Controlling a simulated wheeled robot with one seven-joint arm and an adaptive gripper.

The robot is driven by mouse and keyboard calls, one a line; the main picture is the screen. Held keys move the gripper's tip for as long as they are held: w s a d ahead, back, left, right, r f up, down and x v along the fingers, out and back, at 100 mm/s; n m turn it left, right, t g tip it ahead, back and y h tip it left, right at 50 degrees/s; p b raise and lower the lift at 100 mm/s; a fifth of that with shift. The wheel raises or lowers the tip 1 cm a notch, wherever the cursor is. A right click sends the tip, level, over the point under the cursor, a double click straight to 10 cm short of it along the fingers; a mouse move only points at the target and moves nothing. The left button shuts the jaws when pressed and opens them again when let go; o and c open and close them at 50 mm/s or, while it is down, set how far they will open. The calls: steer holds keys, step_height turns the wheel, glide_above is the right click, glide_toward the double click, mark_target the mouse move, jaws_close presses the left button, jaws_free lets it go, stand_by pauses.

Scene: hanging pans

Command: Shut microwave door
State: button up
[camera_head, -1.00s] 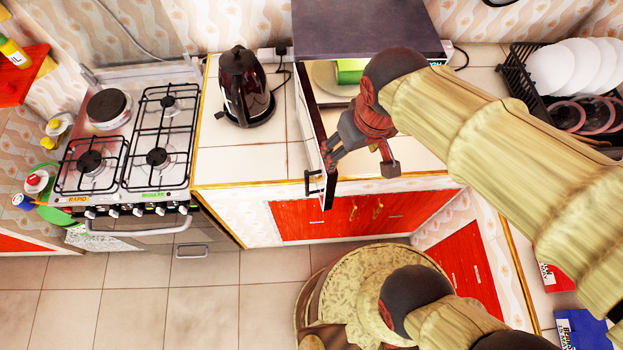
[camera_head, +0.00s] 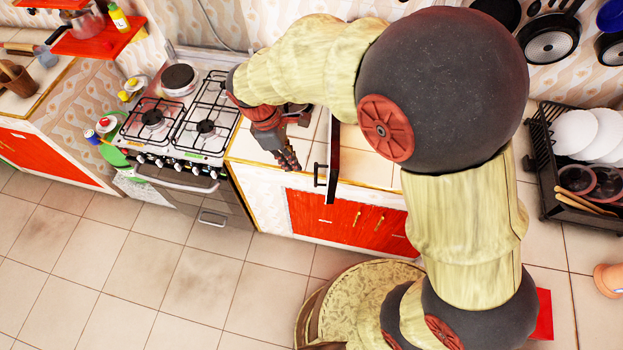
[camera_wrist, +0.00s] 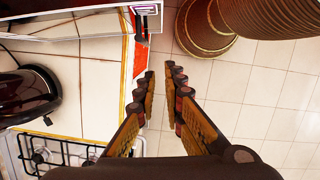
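The microwave door (camera_head: 334,160) stands open in the head view, a dark panel seen nearly edge-on, jutting out over the counter's front edge. Its black handle (camera_head: 320,175) is on the panel's left side. The microwave body is hidden behind my arm in the head view. At the top of the wrist view, a pale edge and a dark part appear to belong to the microwave. My gripper (camera_head: 292,160) is left of the door, over the counter and apart from the handle. In the wrist view, its fingers (camera_wrist: 160,72) stand apart with nothing between them.
The gas stove (camera_head: 190,125) is left of my gripper. The dark kettle (camera_wrist: 25,95) stands on the counter in the wrist view. Red cabinets (camera_head: 345,218) lie below the counter. A black dish rack (camera_head: 540,150) is at the right. The tiled floor (camera_head: 150,260) in front is clear.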

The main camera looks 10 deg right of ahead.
mark_target(316, 180)
steer(key=shift+d+f, duration=0.1)
steer(key=shift+f, duration=0.15)
steer(key=shift+c, duration=0.6)
steer(key=x, duration=0.9)
steer(key=shift+s+b, duration=0.1)
steer(key=shift+b, duration=0.2)
jaws_close()
steer(key=d, duration=0.4)
steer(key=shift+s+f, duration=0.15)
steer(key=shift+s, duration=0.15)
